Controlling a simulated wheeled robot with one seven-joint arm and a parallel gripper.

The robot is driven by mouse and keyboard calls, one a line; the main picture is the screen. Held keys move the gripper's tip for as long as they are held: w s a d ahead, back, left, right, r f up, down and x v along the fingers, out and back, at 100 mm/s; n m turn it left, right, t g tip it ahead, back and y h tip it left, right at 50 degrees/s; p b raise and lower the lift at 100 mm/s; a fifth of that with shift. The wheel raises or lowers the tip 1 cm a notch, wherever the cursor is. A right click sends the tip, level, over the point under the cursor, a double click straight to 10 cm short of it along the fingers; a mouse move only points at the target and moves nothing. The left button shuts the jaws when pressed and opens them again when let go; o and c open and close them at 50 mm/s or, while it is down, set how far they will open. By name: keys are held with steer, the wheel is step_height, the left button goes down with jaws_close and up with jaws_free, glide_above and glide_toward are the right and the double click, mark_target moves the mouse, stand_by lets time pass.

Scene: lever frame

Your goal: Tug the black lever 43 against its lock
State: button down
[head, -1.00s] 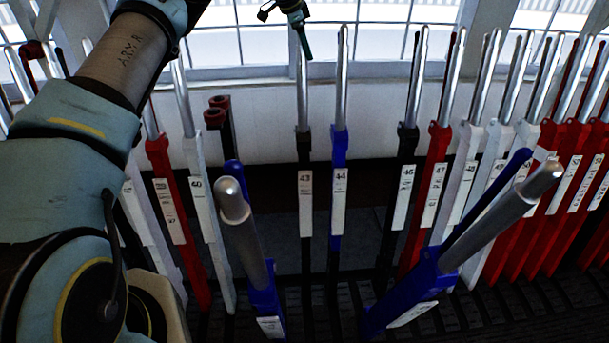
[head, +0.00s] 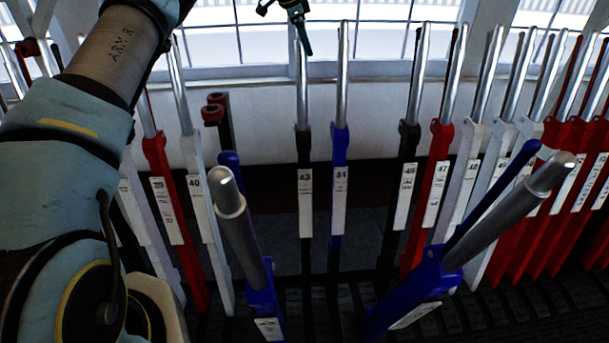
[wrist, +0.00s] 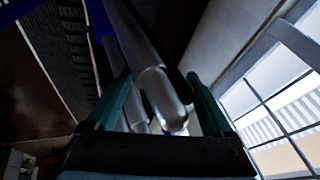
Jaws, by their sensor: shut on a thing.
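The black lever 43 (head: 305,152) stands upright in the row, in the middle of the head view. It has a black body, a white number plate and a bare silver handle. My gripper (head: 300,25) is at the top of that handle, at the upper edge of the head view. In the wrist view my gripper (wrist: 160,80) has a green finger on each side of the silver handle (wrist: 158,88) and is shut on it. The handle's contact with the fingers is partly hidden.
Blue lever 44 (head: 340,150) stands close on the right. Lever 40 (head: 196,180) is white, on the left. Two blue levers lean forward, their silver handles (head: 238,220) (head: 510,215) flanking the space before lever 43. Windows (head: 270,45) are behind.

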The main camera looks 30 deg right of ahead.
steer(key=shift+w+a+b, duration=0.35)
steer(key=shift+a, duration=0.3)
steer(key=shift+c, duration=0.4)
jaws_free()
steer(key=shift+s+a+r, duration=0.1)
steer(key=shift+a+r, duration=0.05)
steer(key=shift+a, duration=0.05)
steer(key=shift+o, duration=0.4)
steer(key=shift+a, duration=0.1)
steer(key=shift+s, duration=0.1)
steer(key=shift+s+d, duration=0.15)
steer(key=shift+d, duration=0.1)
steer(key=b+v, duration=0.3)
steer(key=v, duration=0.8)
